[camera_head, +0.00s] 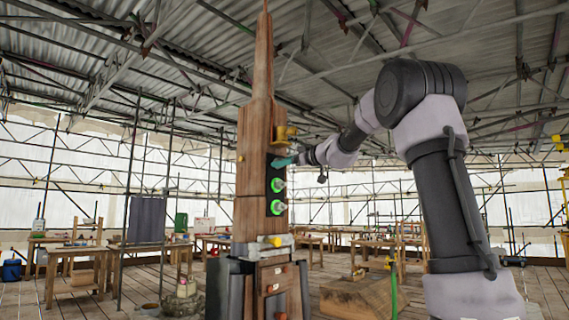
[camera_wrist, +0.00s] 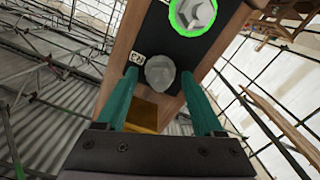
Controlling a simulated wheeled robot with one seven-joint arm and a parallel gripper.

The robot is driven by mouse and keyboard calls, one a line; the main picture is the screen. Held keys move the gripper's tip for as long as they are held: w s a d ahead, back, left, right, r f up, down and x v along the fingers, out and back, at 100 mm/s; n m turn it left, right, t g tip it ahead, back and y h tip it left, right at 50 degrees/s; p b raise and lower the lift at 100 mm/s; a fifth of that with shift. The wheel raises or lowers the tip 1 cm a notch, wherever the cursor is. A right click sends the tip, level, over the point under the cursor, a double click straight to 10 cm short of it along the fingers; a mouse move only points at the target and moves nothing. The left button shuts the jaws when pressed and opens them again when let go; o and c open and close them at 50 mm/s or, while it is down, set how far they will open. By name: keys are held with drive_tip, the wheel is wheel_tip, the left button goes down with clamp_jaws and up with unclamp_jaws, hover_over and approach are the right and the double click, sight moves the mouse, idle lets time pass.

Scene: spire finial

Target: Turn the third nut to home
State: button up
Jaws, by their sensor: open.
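The wooden spire (camera_head: 251,165) stands upright with a black plate (camera_head: 269,196) on its face. Two nuts ringed in green, an upper one (camera_head: 278,185) and a lower one (camera_head: 277,207), sit on the plate. A third grey nut (camera_wrist: 160,70) without a green ring shows in the wrist view, beside a small white label (camera_wrist: 137,58); my gripper covers it in the head view. My gripper (camera_head: 284,162) is open, with its teal fingertips on either side of this nut in the wrist view (camera_wrist: 160,78). Contact cannot be told. One green-ringed nut (camera_wrist: 192,14) shows at the wrist view's top.
A yellow fitting (camera_head: 284,133) sticks out from the spire just above my gripper. A grey clamp with a yellow part (camera_head: 272,243) is lower on the spire. A large wooden block (camera_head: 358,296) lies on the floor to the right. Workbenches stand behind.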

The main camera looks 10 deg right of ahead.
clamp_jaws()
drive_tip(key=shift+m, duration=0.4)
drive_tip(key=m, duration=3.5)
drive_tip(key=shift+f, duration=0.35)
